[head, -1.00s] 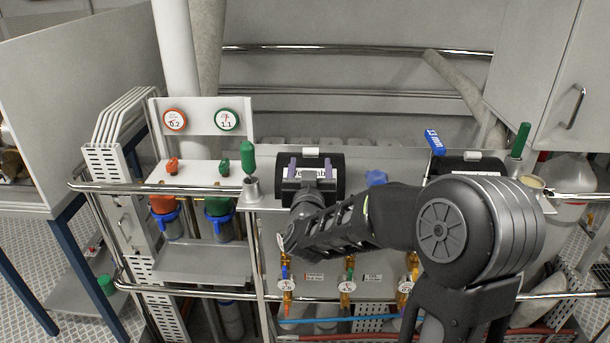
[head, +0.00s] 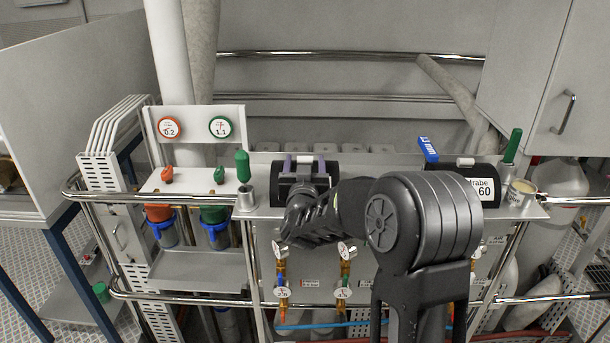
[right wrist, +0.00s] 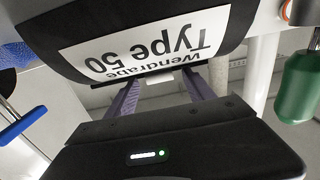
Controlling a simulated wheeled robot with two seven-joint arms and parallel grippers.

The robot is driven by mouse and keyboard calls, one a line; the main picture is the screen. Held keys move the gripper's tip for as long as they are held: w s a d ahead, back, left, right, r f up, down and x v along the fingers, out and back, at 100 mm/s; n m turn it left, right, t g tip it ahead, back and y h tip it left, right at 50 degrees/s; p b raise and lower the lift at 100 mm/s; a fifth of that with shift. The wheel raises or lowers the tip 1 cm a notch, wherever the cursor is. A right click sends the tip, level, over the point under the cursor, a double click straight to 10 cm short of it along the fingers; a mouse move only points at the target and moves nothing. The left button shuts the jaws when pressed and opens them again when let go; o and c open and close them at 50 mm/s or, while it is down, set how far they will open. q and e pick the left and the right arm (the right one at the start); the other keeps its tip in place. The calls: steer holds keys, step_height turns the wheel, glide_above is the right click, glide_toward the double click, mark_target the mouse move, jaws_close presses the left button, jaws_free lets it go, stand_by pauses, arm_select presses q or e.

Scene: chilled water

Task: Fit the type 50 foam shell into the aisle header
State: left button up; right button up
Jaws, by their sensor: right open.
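The type 50 foam shell (head: 277,182) is a black block on the grey shelf, left of centre in the head view. In the right wrist view the shell (right wrist: 235,17) fills the top, and its white label reads "Wendrabe Type 50" upside down. My right gripper (head: 305,168) is at the shell, its two purple fingers spread apart over it. In the right wrist view the open gripper's fingers (right wrist: 162,80) reach up to the shell's label side; I cannot tell whether they touch it. I cannot single out the aisle header. My left gripper is not in view.
A green-handled tool (head: 242,165) stands just left of the type 50 shell. A chrome rail (head: 170,200) runs along the front.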

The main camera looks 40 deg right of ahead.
steer(key=x, duration=0.2)
steer(key=shift+w+d, duration=0.25)
steer(key=shift+w, duration=0.05)
steer(key=shift+c, duration=0.2)
jaws_close()
stand_by(0.6)
